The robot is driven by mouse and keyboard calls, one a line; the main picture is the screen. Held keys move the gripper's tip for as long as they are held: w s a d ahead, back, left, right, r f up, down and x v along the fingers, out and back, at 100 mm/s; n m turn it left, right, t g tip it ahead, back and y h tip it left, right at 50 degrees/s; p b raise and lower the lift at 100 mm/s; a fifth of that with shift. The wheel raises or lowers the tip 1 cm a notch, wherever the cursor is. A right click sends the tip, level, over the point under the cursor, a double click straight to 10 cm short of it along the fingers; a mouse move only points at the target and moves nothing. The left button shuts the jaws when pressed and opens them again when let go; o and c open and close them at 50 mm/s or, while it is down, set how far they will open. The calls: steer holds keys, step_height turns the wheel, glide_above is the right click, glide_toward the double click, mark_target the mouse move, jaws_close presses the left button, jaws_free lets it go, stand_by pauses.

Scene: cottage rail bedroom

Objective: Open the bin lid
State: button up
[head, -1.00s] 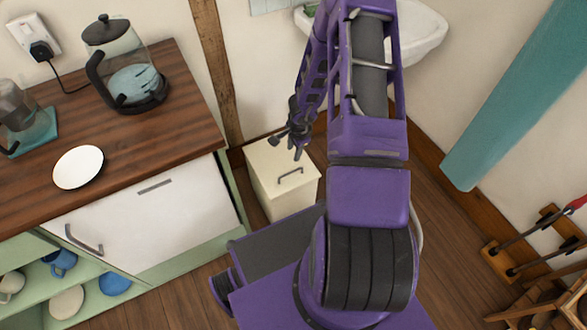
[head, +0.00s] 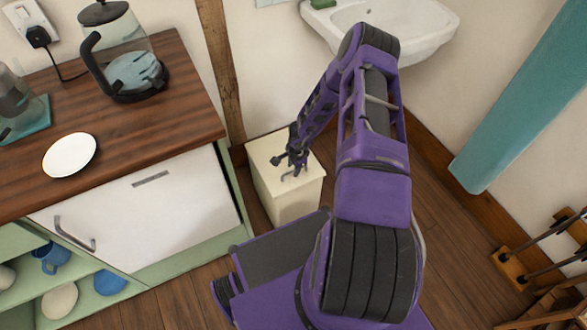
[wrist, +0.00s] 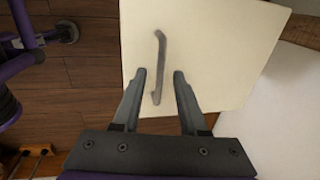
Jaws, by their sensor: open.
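The cream bin (head: 291,206) stands on the floor between the counter cabinet and the sink corner. Its flat lid (head: 262,151) is shut and carries a thin grey handle (head: 289,178), partly hidden by my gripper in the head view. My gripper (head: 300,172) is over the lid, pointing down. In the wrist view my gripper (wrist: 160,73) is open, with one finger on each side of the handle (wrist: 159,68) as seen from above. The fingers do not touch the handle there; their exact height above the lid is hard to tell.
A counter (head: 150,130) with a kettle (head: 122,55) and a white plate (head: 70,155) is at the left. A white sink (head: 415,25) hangs on the wall behind my arm. Wooden floor (head: 440,240) is clear at the right, up to a wooden stand (head: 515,255).

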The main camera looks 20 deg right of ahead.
jaws_close()
stand_by(1.5)
